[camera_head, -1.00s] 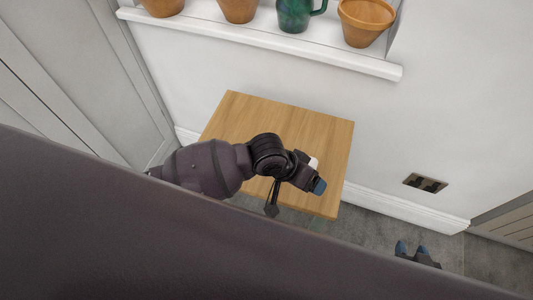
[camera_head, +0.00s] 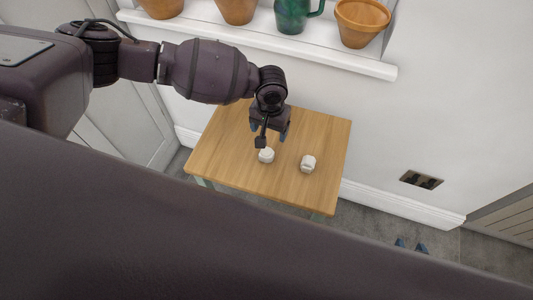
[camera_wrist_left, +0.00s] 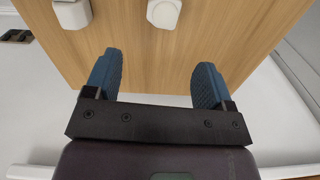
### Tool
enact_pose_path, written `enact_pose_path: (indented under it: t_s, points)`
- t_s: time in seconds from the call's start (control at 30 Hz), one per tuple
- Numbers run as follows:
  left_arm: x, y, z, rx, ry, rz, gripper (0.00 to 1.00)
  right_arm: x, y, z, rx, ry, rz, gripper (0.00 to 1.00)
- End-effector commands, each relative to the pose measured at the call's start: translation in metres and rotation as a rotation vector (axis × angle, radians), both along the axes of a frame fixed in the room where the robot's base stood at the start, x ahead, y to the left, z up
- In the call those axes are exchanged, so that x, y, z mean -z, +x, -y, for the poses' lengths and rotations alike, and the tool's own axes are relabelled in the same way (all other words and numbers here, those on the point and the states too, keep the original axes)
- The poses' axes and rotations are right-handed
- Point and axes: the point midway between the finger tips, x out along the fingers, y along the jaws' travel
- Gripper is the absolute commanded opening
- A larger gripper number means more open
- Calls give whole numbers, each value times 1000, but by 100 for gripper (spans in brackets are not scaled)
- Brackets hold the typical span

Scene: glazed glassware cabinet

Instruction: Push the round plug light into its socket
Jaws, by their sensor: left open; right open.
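Two small white plug lights lie apart on the wooden table. The left one (camera_head: 266,155) looks rounder in the head view, and the right one (camera_head: 308,164) looks boxier; they are too small to be certain. Both are cut by the top edge of the left wrist view. The socket plate (camera_head: 421,180), dark and bronze, is low on the wall at the right. My left gripper (camera_head: 270,130) is open and empty over the table's back part, just behind the left light; its blue fingers (camera_wrist_left: 158,75) are spread. My right gripper (camera_head: 411,246) shows only blue fingertips above the floor, apart and empty.
The wooden table (camera_head: 225,150) stands close to the white wall. Above it a white sill (camera_head: 300,52) holds terracotta pots (camera_head: 362,22) and a green jug (camera_head: 292,15). A skirting board (camera_head: 400,205) runs below the socket. My own dark body hides the foreground.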

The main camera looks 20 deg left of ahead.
Motion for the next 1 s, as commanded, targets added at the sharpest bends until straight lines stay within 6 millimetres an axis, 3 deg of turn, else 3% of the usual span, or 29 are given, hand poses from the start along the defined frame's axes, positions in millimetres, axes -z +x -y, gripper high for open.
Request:
enact_pose_path:
  t_s: [0.27, 0.67, 1.0]
  points:
    - [4, 0, 1, 2, -1, 0, 77, -4, 6, -1, -4, 1, 15, 43]
    - [53, -1, 1, 3, -2, 1, 77, 3, 7, -3, -2, 5, 14, 43]
    - [56, -1, 1, 3, -2, 2, 77, 11, -3, -1, 3, 4, -9, 43]
